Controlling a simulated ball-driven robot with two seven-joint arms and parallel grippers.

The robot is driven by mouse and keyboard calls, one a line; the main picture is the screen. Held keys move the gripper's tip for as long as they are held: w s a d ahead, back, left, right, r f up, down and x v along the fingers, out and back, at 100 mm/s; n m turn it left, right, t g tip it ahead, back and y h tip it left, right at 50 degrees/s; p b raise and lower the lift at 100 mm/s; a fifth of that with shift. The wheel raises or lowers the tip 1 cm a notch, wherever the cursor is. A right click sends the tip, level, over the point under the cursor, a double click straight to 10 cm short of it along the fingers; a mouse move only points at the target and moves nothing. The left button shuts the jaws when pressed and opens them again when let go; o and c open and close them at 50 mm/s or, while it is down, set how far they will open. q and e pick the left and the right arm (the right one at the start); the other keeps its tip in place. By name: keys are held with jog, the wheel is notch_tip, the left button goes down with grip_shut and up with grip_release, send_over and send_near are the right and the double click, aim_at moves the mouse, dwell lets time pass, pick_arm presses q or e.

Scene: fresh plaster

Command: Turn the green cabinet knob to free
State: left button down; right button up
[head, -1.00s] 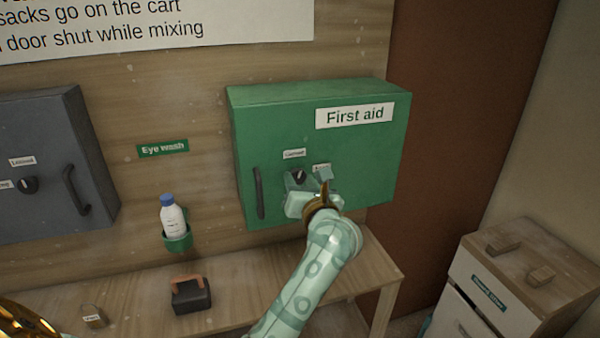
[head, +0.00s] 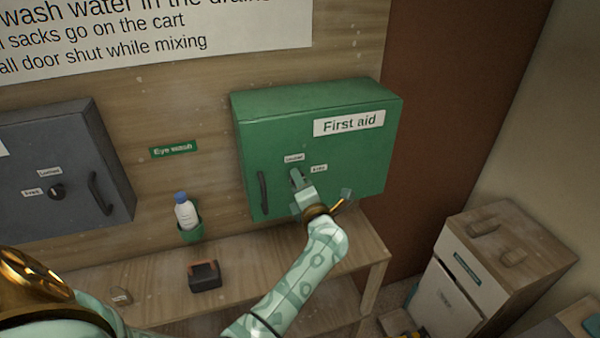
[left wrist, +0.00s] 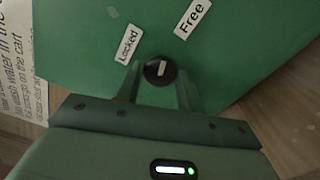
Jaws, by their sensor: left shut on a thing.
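The green first aid cabinet (head: 340,160) hangs on the wooden wall, its door shut. Its small dark round knob (left wrist: 160,72) shows in the left wrist view between my fingers. The knob's white mark points up there, between the "Locked" label (left wrist: 128,43) and the "Free" label (left wrist: 192,18). My left gripper (head: 297,179) is shut on the knob, a finger on either side. In the head view the gripper hides the knob; the "Locked" label (head: 294,158) is above it and the "Free" label (head: 319,168) to its right. My right gripper is not in view.
A grey cabinet (head: 60,170) with its own knob (head: 57,191) hangs at left. An eye wash bottle (head: 186,212) sits in a green holder between the cabinets. A wooden bench (head: 250,262) runs below with a dark box (head: 204,276). A drawer unit (head: 500,265) stands at right.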

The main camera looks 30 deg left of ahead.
pick_arm(q)
jog(key=shift+m+p, duration=1.65)
jog(key=shift+m, duration=0.25)
jog(key=c, duration=0.9)
grip_release()
